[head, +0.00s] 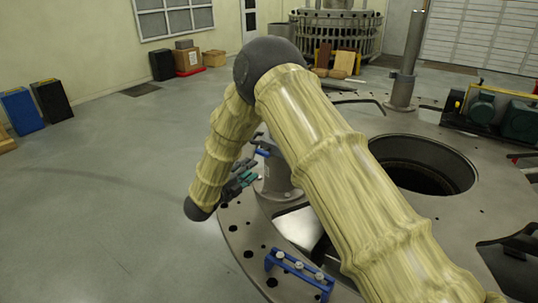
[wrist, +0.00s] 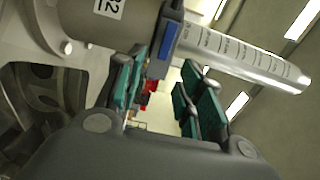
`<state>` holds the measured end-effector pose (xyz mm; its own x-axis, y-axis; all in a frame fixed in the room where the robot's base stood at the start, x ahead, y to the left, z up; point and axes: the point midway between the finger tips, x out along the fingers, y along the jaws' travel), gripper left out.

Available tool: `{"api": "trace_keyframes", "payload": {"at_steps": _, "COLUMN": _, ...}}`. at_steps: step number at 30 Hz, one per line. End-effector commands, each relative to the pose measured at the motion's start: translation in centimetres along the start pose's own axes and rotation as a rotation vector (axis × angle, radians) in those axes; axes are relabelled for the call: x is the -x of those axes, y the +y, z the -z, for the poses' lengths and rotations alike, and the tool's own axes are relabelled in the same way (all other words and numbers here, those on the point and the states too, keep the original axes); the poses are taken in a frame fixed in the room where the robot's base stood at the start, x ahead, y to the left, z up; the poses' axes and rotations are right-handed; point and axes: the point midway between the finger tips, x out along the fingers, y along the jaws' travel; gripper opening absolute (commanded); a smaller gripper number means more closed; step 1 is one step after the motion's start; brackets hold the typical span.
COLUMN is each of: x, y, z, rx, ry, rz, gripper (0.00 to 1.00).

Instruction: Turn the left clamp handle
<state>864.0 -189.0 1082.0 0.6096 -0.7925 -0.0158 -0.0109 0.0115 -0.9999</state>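A blue handle-like part (head: 262,153) shows beside a grey cylindrical post (head: 274,182) on the turret plate, partly behind my arm. In the wrist view a grey block with a blue face (wrist: 167,38) lies just beyond my fingertips, likely the same part. In the head view my gripper (head: 240,178) is at the plate's left edge, close to the post. I cannot tell whether it touches the handle.
The round plate (head: 236,238) has bolt holes along its rim. A blue bracket with bolts (head: 300,272) stands at its front. A large round opening (head: 415,165) and a tall grey post (head: 408,60) lie to the right. The floor at left (head: 90,215) is clear.

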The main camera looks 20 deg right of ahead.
Motion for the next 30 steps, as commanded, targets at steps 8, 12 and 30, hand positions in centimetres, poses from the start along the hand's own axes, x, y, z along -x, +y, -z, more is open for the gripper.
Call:
{"api": "trace_keyframes", "payload": {"at_steps": 8, "x": 1.9, "y": -0.1, "z": -1.4, "rx": 0.010, "ry": -0.005, "rz": 0.016, "gripper": 0.38}}
{"api": "trace_keyframes", "payload": {"at_steps": 12, "x": 1.2, "y": 0.0, "z": -0.9, "rx": 0.007, "ry": -0.003, "rz": 0.011, "gripper": 0.38}}
{"api": "trace_keyframes", "payload": {"at_steps": 30, "x": 4.1, "y": -0.1, "z": -0.8, "rx": 0.006, "ry": -0.005, "rz": 0.008, "gripper": 0.38}}
